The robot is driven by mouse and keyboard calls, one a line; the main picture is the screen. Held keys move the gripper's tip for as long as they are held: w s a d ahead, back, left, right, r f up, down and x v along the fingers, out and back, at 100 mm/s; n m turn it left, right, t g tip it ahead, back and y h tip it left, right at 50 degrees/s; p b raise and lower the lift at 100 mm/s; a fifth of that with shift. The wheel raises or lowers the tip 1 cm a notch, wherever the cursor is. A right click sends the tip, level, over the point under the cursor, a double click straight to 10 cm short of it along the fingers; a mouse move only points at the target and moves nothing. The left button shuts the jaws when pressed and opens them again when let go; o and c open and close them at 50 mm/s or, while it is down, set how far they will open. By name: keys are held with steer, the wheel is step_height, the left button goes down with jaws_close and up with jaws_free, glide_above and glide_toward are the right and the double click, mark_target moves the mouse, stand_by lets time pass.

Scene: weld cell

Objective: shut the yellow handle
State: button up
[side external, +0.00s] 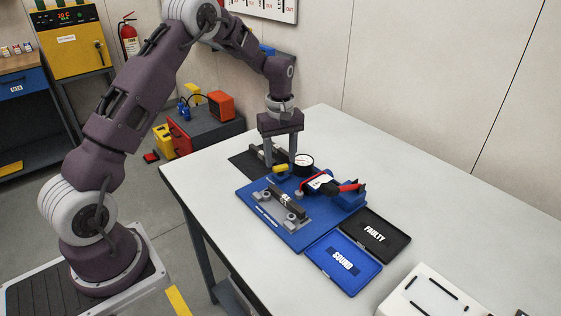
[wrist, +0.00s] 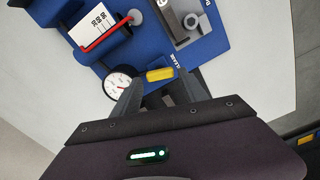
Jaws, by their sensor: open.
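The yellow handle (side external: 280,168) is a small bar near the back left edge of the blue fixture board (side external: 262,219). In the wrist view the yellow handle (wrist: 160,74) lies across the gap, just beyond the fingertips. My gripper (side external: 280,160) points down over the back of the board, close to the handle. In the wrist view my gripper (wrist: 162,88) is open with nothing between its fingers. Whether a fingertip touches the handle cannot be told. A round white dial gauge (side external: 303,160) stands just right of the handle; the gauge (wrist: 118,84) is beside the left finger.
A clamped grey bar (side external: 287,203) sits on the board's front left. A red-edged device with a white label (side external: 322,184) is at right. The black FAULTY tray (side external: 372,234) and blue SOUND tray (side external: 343,263) lie at the front right.

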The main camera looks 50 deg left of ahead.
step_height(320, 180, down, 2)
steer(key=shift+c, duration=0.2)
steer(key=c, duration=1.1)
steer(key=shift+o, duration=0.2)
